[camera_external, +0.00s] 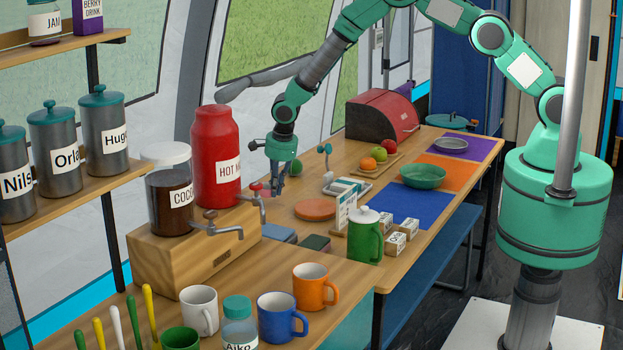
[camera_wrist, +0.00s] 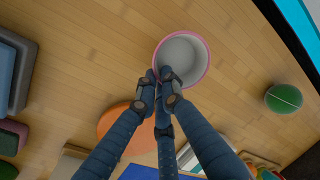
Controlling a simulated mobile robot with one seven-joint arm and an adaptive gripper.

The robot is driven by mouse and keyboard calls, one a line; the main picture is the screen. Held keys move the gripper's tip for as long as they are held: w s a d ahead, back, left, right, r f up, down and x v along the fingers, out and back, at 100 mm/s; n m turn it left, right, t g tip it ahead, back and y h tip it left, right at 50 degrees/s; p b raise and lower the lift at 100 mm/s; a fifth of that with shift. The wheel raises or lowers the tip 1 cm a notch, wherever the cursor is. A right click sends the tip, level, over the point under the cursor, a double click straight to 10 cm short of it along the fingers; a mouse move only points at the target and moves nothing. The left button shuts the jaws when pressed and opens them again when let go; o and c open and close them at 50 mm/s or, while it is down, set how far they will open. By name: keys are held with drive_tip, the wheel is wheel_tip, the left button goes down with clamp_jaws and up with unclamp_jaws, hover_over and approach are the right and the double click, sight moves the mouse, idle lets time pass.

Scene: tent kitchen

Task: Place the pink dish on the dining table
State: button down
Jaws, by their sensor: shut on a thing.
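A small round dish with a pink rim and pale grey inside (camera_wrist: 182,55) is in the upper middle of the wrist view. My gripper (camera_wrist: 161,82) is closed on the near edge of its rim. In the external view my gripper (camera_external: 278,190) points down over the back left of the long wooden table (camera_external: 408,150), right of the red canister.
Purple (camera_external: 484,147), orange (camera_external: 464,186) and blue (camera_external: 412,212) mats lie along the table's right side, with a green bowl (camera_external: 424,176) on the orange one. A red canister (camera_external: 214,150), orange disc (camera_external: 315,209) and green pitcher (camera_external: 366,240) stand nearby.

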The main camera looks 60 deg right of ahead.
sight(276, 207)
drive_tip(key=shift+s+f, duration=0.1)
drive_tip(key=shift+f, duration=1.5)
drive_tip(key=shift+f+b, duration=0.2)
drive_tip(key=shift+b, duration=0.15)
drive_tip(key=c, duration=1.9)
unclamp_jaws()
drive_tip(key=shift+r, duration=0.1)
drive_tip(key=shift+r, duration=0.15)
drive_tip(key=shift+s+a+r+p, duration=0.1)
drive_tip(key=shift+s+r+p, duration=0.25)
drive_tip(key=shift+r, duration=1.6)
drive_tip(key=shift+s+a+r+p, duration=0.15)
drive_tip(key=shift+s+r, duration=0.25)
drive_tip(key=shift+r, duration=1.55)
drive_tip(key=shift+s+a+r+p, duration=0.1)
drive_tip(key=shift+s+r+p, duration=0.25)
drive_tip(key=shift+r, duration=1.6)
drive_tip(key=shift+r, duration=0.1)
